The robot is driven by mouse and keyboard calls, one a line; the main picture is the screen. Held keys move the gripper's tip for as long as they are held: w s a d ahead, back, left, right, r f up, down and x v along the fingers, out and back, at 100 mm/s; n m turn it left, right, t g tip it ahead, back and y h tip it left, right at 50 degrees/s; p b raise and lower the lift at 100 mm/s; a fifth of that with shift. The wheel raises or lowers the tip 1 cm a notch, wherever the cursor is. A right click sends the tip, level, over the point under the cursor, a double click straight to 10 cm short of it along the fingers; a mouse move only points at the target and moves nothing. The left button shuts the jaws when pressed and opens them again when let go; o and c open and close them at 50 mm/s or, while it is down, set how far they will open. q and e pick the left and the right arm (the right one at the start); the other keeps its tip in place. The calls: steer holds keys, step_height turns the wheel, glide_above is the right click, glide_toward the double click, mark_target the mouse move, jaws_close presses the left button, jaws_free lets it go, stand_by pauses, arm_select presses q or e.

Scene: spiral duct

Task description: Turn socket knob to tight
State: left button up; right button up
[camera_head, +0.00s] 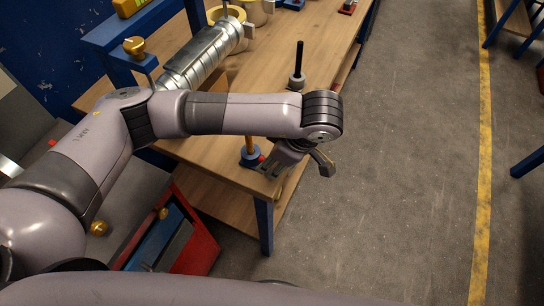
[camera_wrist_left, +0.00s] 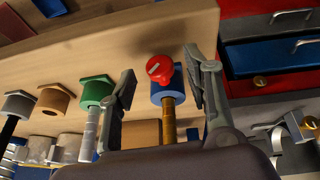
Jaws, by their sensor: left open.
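The socket knob (camera_wrist_left: 160,69) is a red round cap with a white mark, seen in the left wrist view. It sits on a blue socket (camera_wrist_left: 157,91), with a brown rod (camera_wrist_left: 168,122) running from it. My left gripper (camera_wrist_left: 161,64) is open, with one finger on each side of the knob and a gap showing on both sides. In the head view my left gripper (camera_head: 298,165) is at the workbench's near corner, close to the blue socket (camera_head: 250,155); the red knob is mostly hidden there. My right gripper is not in view.
The wooden workbench (camera_head: 215,150) carries a silver spiral duct (camera_head: 203,55) and a black upright rod (camera_head: 299,60). A green socket (camera_wrist_left: 96,91) stands beside the blue one. A red and blue tool chest (camera_head: 190,240) is below left.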

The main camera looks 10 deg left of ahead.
arm_select(q)
steer(key=shift+x, duration=0.8)
steer(key=shift+c, duration=0.3)
jaws_close()
